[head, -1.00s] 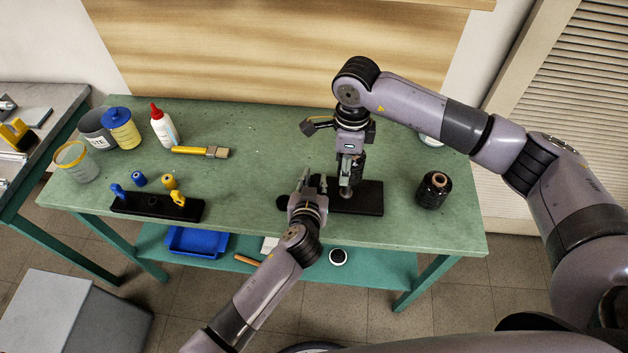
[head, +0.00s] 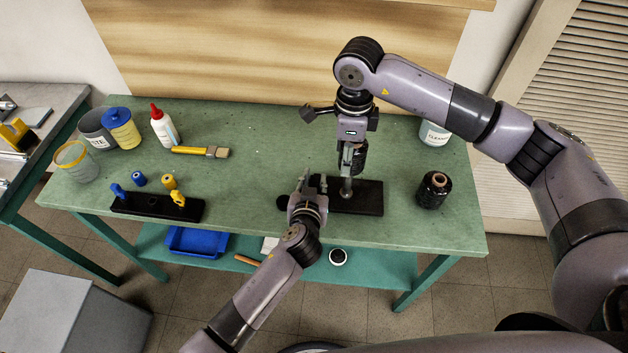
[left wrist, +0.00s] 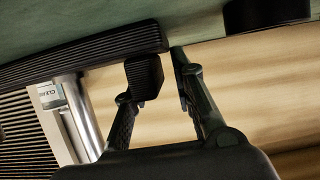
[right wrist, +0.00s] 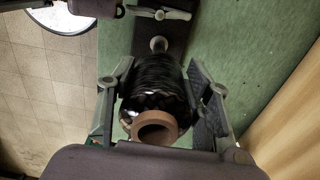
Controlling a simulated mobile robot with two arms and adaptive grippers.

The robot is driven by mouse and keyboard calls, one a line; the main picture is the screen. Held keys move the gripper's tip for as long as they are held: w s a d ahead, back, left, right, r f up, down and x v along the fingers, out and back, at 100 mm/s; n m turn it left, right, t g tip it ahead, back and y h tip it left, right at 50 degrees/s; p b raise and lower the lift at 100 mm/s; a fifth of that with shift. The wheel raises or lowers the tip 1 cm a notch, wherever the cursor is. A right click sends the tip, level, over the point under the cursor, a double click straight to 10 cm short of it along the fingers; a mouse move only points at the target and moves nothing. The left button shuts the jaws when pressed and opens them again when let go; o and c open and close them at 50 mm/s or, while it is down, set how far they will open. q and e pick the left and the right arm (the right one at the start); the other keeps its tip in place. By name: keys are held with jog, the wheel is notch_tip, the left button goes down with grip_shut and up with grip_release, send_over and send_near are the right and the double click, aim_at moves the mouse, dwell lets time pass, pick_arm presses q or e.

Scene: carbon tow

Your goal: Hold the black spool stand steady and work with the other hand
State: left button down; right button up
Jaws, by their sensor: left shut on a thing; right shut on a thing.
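The black spool stand (head: 368,197) lies on the green table, with a silver post (head: 346,187) standing on its base. In the left wrist view its dark base (left wrist: 85,52) and post (left wrist: 76,118) show. My left gripper (head: 308,187) is shut on a black block (left wrist: 145,76) at the stand's left end. My right gripper (head: 352,155) is shut on a black tow spool (right wrist: 158,90) with a brown core, over the stand. A silver knob (right wrist: 159,44) shows beyond the spool in the right wrist view. Whether the post enters the spool, I cannot tell.
Another black spool (head: 433,190) stands at the table's right. A cleaner container (head: 434,133) is behind my right arm. A brush (head: 200,151), a red-capped bottle (head: 164,128) and a dark holder (head: 158,206) are at left.

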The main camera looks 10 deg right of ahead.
pick_arm(q)
jog(key=shift+a+f+y, duration=0.3)
jog(key=shift+a+f, duration=0.15)
pick_arm(e)
jog(key=shift+d+r, duration=0.15)
jog(key=shift+r, duration=0.6)
jog(key=shift+d+r, duration=0.1)
jog(key=shift+r, duration=0.6)
pick_arm(q)
jog(key=shift+s+d, duration=0.1)
pick_arm(e)
jog(key=shift+a+r, duration=0.25)
jog(key=shift+r, duration=0.6)
pick_arm(q)
jog(key=shift+d, duration=0.1)
jog(key=shift+s, duration=0.1)
pick_arm(e)
jog(key=shift+r, duration=3.55)
pick_arm(q)
jog(key=c, duration=1.8)
grip_release()
jog(key=shift+o, duration=1.1)
jog(key=shift+d, duration=0.1)
jog(key=shift+w, duration=0.2)
pick_arm(e)
jog(key=shift+d+f, duration=0.1)
pick_arm(q)
jog(key=shift+r, duration=0.2)
